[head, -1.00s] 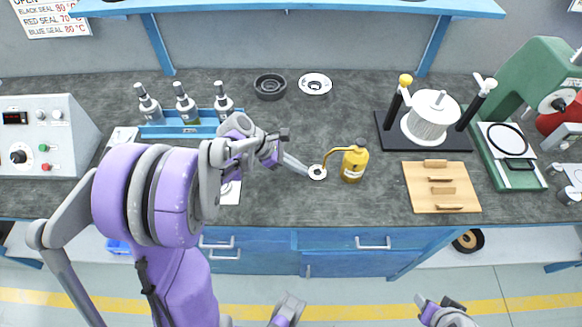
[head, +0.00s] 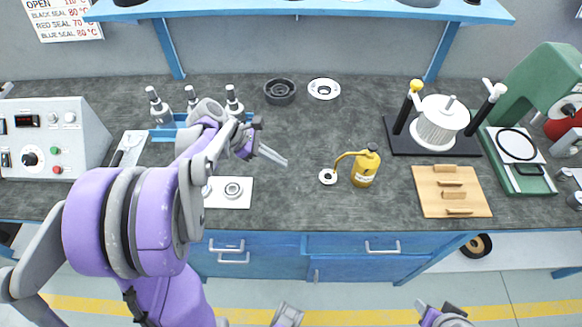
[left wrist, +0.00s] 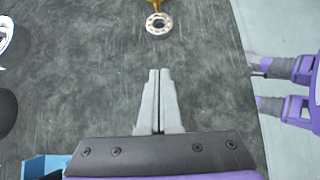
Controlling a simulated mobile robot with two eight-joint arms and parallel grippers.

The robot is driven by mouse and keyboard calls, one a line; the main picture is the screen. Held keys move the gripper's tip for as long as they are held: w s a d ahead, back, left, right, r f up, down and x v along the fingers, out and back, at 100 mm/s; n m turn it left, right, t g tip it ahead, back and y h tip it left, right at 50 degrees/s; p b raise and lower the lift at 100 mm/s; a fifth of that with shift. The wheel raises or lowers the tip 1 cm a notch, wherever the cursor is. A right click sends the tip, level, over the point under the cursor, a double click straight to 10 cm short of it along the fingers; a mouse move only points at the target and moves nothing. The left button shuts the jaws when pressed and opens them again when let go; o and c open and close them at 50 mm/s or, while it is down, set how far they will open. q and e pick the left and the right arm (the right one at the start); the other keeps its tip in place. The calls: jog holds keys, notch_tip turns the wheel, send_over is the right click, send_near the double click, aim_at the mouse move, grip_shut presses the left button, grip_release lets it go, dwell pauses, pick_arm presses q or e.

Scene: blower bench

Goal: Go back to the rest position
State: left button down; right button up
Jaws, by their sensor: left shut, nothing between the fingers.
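My left gripper (head: 286,162) hangs over the bench left of the oil can, its thin grey fingers together with nothing between them. In the left wrist view the same closed fingers (left wrist: 160,75) point over bare bench. A bearing ring (head: 328,176) lies on the bench under the spout of the yellow oil can (head: 366,168), apart from the fingertips; the ring also shows in the left wrist view (left wrist: 159,24).
A white card with a bearing (head: 233,189) lies below the left gripper. A blue tray (head: 163,135) with several bottles is partly behind my arm. A control box (head: 55,140) stands left. A wooden board (head: 452,191), spool stand (head: 437,125) and green press (head: 550,90) are right.

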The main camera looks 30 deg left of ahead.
pick_arm(q)
jog(key=s+d+r+m+y+p, duration=0.2)
jog(key=s+d+m+y, duration=0.2)
jog(key=m, duration=0.8)
jog(key=s+d+r+m+y+p, duration=0.2)
jog(key=s+d+m, duration=0.6)
jog(key=m, duration=0.4)
jog(key=shift+s+r+t+y+p, duration=0.2)
jog(key=shift+s+t+y+p, duration=0.2)
jog(key=shift+s+y+p, duration=0.4)
